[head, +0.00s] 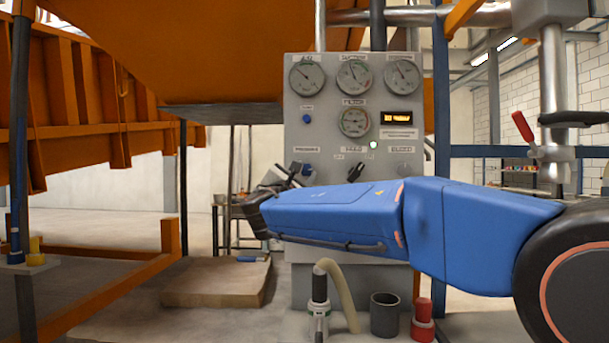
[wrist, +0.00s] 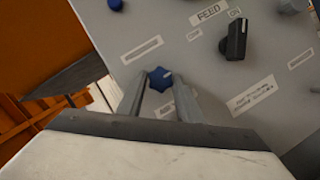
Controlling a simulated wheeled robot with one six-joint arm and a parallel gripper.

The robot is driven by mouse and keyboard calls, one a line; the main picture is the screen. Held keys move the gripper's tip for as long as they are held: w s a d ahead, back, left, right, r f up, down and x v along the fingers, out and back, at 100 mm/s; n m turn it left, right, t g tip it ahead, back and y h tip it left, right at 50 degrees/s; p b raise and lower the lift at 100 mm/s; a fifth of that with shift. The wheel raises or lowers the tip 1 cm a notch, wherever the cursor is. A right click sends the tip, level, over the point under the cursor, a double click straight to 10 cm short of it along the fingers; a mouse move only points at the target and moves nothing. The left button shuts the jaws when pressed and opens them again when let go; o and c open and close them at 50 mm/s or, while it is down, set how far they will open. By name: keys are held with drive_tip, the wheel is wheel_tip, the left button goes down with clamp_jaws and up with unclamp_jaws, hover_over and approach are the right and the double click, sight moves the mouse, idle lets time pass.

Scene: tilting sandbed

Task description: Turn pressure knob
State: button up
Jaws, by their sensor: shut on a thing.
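The pressure knob is a blue star-shaped knob (wrist: 160,78) on the grey control panel (wrist: 195,65), below a small label. In the wrist view my gripper (wrist: 159,88) has its two fingers shut on this knob, one on each side. In the head view the knob (head: 307,170) shows under the pressure label at the panel's left, with my gripper (head: 294,172) reaching it from the left. My blue arm hides the lower part of the panel.
A black feed knob (wrist: 235,40) sits right of the gripped knob, with a grey bleed knob (head: 404,169) further right. A smaller blue knob (head: 307,118) is above. Several gauges (head: 354,77) fill the panel top. Orange frames (head: 60,90) stand at left.

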drive_tip(key=m+g, duration=0.1)
drive_tip(key=m, duration=0.2)
drive_tip(key=m+g+h, duration=0.1)
drive_tip(key=m, duration=0.2)
drive_tip(key=shift+a+r+m+g, duration=0.2)
drive_tip(key=shift+m+g, duration=0.1)
drive_tip(key=shift+m, duration=0.1)
drive_tip(key=m+g, duration=0.1)
drive_tip(key=m, duration=0.2)
drive_tip(key=m+g, duration=0.1)
drive_tip(key=m, duration=0.1)
drive_tip(key=shift+r+m, duration=0.2)
drive_tip(key=shift+m, duration=0.2)
drive_tip(key=o, duration=1)
drive_tip(key=shift+o, duration=0.2)
drive_tip(key=v, duration=1.7)
drive_tip(key=shift+s+r, duration=0.2)
drive_tip(key=shift+r, duration=0.15)
